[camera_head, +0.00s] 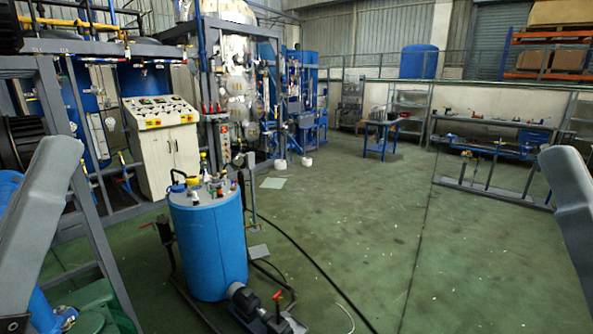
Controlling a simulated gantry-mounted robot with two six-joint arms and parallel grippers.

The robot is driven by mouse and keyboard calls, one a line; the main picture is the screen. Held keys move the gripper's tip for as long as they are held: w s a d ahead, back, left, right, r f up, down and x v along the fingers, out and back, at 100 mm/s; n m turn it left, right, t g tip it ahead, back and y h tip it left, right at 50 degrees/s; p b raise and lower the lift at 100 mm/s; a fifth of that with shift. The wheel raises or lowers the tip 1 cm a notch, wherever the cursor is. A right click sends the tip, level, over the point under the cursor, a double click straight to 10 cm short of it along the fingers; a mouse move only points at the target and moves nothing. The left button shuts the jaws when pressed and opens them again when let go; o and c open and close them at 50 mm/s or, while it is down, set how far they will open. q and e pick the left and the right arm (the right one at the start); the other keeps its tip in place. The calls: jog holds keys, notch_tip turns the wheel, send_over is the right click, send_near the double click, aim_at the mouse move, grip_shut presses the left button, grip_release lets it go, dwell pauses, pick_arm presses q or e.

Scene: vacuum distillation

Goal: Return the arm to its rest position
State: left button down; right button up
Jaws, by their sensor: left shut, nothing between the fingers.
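My left arm (42,205) comes in at the left edge as a grey link that slopes down toward the bottom left corner. Only a small dark part of my left gripper (14,324) shows at that corner. It is shut and nothing is seen in it; its fingertips are cut off or too dark to make out. My right arm (570,200) shows as a grey link at the right edge. My right gripper is out of the picture. Neither arm is seen touching anything.
A blue cylindrical tank (208,250) with fittings on top stands in front, a pump (245,302) at its foot. Behind it are a control cabinet (165,150) and a pipe frame. A black hose (320,272) crosses the green floor (400,230). The floor to the right is largely clear.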

pick_arm(q)
notch_tip(320, 180, up, 38)
jog(key=a+y+p, duration=0.3)
jog(key=y+p, duration=0.2)
jog(key=p, duration=3.2)
jog(key=shift+s+y, duration=0.35)
jog(key=shift+y, duration=0.05)
jog(key=shift+f, duration=0.2)
